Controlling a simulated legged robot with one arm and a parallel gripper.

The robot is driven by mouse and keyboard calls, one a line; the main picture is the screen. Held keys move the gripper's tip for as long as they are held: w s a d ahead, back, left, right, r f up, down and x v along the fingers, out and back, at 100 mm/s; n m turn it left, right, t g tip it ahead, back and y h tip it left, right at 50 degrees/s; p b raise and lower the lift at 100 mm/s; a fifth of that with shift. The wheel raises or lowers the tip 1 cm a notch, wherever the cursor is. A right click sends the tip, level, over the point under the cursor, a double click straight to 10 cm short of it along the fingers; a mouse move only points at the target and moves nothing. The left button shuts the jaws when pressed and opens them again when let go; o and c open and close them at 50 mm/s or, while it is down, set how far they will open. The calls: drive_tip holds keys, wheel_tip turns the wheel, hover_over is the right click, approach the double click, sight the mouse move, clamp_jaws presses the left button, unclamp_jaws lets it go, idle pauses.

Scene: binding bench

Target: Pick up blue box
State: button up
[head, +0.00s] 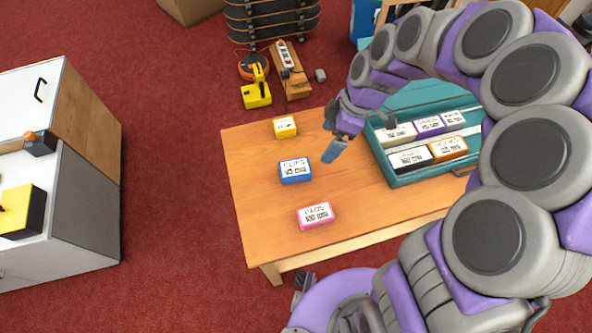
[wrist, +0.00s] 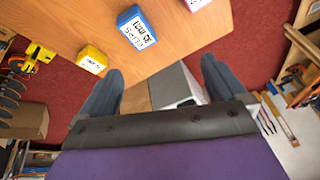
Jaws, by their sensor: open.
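The blue box (head: 295,171) with a white label lies on the wooden table, between a yellow box (head: 285,128) and a pink box (head: 315,215). In the wrist view the blue box (wrist: 137,28) is near the top, beyond the fingers and left of centre. My gripper (head: 335,150) hangs to the right of the blue box and is apart from it in the head view. In the wrist view my gripper (wrist: 163,85) has its two fingers spread with nothing between them.
The table (head: 250,190) has free room around the boxes. A teal case (head: 400,180) holding several labelled boxes stands at the table's right. A white cabinet (head: 85,150) stands at the left. A wooden block with a power strip (head: 290,75) lies on the red floor behind.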

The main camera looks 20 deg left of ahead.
drive_tip(key=w+a+f+n, duration=0.3)
drive_tip(key=w+f, duration=0.1)
drive_tip(key=f, duration=0.2)
drive_tip(key=b, duration=0.3)
approach(296, 167)
drive_tip(key=shift+n, duration=0.3)
drive_tip(key=x, duration=0.5)
drive_tip(key=shift+w, duration=0.1)
drive_tip(key=shift+f, duration=0.65)
drive_tip(key=b+x, duration=0.1)
drive_tip(key=x, duration=0.3)
drive_tip(key=shift+s+a+f, duration=0.1)
drive_tip(key=shift+s+a, duration=0.15)
drive_tip(key=shift+a+f, duration=0.1)
drive_tip(key=shift+a, duration=0.1)
drive_tip(key=shift+d, duration=0.2)
drive_tip(key=shift+f+b, duration=0.25)
drive_tip(key=shift+b, duration=0.35)
